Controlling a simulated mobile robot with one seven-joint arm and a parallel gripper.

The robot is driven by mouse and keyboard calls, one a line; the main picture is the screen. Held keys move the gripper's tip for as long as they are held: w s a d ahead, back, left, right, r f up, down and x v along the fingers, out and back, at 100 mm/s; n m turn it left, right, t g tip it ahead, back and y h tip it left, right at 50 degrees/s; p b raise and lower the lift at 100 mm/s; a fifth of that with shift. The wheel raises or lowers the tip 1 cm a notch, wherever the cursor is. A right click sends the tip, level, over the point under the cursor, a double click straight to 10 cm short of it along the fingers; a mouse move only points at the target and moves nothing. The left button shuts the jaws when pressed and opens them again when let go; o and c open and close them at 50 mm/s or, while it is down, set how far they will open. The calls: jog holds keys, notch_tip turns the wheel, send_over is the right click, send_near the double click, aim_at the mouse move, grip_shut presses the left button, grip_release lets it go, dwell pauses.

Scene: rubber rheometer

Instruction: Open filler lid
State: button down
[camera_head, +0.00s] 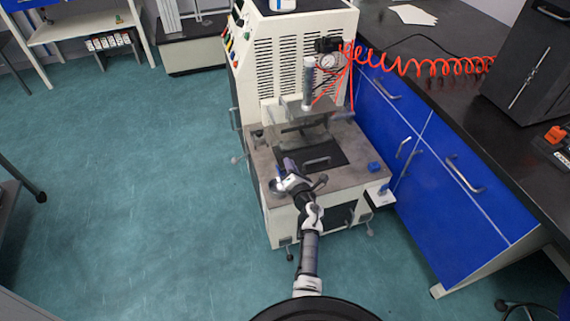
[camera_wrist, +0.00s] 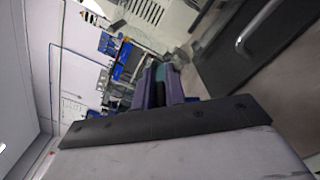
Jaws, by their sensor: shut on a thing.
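The rheometer (camera_head: 295,70) is a cream machine with a grey worktop. A dark square plate with a metal bar handle (camera_head: 318,160), which looks like the filler lid, lies flat on this worktop. In the wrist view the dark plate (camera_wrist: 222,68) and its handle (camera_wrist: 256,28) are at the upper right, with the handle clear of my fingers. My gripper (camera_head: 289,165) is at the plate's left front edge. Its purple fingers (camera_wrist: 164,85) are shut on a small dark thing, mostly hidden between them. I cannot tell whether that thing is part of the lid.
A clear guard and a vertical cylinder (camera_head: 309,80) stand behind the plate. A blue object (camera_head: 375,167) sits at the worktop's right edge. Blue cabinets (camera_head: 440,175) with a black counter close off the right side. An orange coiled hose (camera_head: 430,66) hangs there. The floor at left is free.

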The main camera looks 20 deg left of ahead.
jog(key=shift+w+d+f+m+p, duration=0.25)
jog(key=shift+d+m, duration=0.2)
jog(key=shift+m, duration=0.5)
jog(key=shift+w+d+f+m+p, duration=0.15)
jog(key=shift+w+d+m, duration=0.3)
jog(key=shift+m, duration=0.55)
jog(key=shift+w+d+f+m+p, duration=0.2)
jog(key=shift+d+m, duration=0.3)
jog(key=shift+m, duration=0.45)
jog(key=shift+w+f, duration=0.1)
jog(key=c, duration=1.5)
grip_release()
jog(key=p+v, duration=0.1)
jog(key=v, duration=1.3)
jog(key=shift+p, duration=0.3)
